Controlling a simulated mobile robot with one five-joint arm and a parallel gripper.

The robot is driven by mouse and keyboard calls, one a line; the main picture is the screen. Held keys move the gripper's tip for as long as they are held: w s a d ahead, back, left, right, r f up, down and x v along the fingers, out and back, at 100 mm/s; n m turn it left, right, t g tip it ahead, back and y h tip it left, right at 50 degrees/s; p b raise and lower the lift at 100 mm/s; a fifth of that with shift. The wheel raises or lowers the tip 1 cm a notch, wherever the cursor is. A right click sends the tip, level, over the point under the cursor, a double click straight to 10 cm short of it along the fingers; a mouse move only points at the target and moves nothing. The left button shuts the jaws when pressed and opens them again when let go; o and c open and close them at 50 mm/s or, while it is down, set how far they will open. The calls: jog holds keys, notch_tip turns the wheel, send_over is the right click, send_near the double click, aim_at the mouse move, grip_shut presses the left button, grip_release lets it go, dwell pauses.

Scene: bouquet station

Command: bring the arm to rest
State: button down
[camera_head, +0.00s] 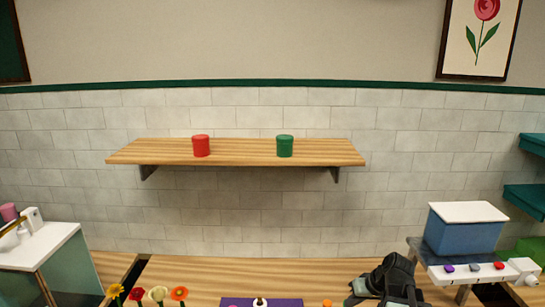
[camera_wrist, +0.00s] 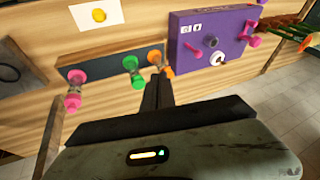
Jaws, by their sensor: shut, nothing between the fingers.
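My gripper shows at the bottom right of the head view (camera_head: 366,288) as a dark shape low over the wooden worktop (camera_head: 200,275). In the wrist view its fingers (camera_wrist: 158,82) are together, with nothing between them. Their tips are close to a small orange piece (camera_wrist: 168,72) in the picture; I cannot tell whether they touch it.
A purple panel (camera_wrist: 205,22) with knobs lies beyond the fingers, with green (camera_wrist: 131,64) and pink (camera_wrist: 74,88) pieces on a dark strip. A blue box (camera_head: 465,232) stands right. Red (camera_head: 201,146) and green (camera_head: 285,146) canisters sit on the wall shelf (camera_head: 240,150). Flowers (camera_head: 158,293) stand front left.

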jog(key=s+a+f+g+h, duration=0.1)
jog(key=s+a+g+h, duration=0.1)
jog(key=a, duration=0.4)
jog(key=s+a+f+g+h, duration=0.1)
jog(key=s+a+f, duration=0.1)
jog(key=a, duration=0.4)
jog(key=shift+m+g+h, duration=0.3)
jog(key=shift+g, duration=0.2)
jog(key=s+f+b, duration=0.1)
jog(key=f+b, duration=0.4)
jog(key=s+f+b, duration=0.1)
jog(key=f+b, duration=0.5)
jog(key=s+f+b, duration=0.1)
jog(key=f+b, duration=0.4)
jog(key=shift+f+b, duration=0.15)
jog(key=shift+b, duration=0.2)
jog(key=shift+r, duration=0.2)
jog(key=shift+a, duration=0.15)
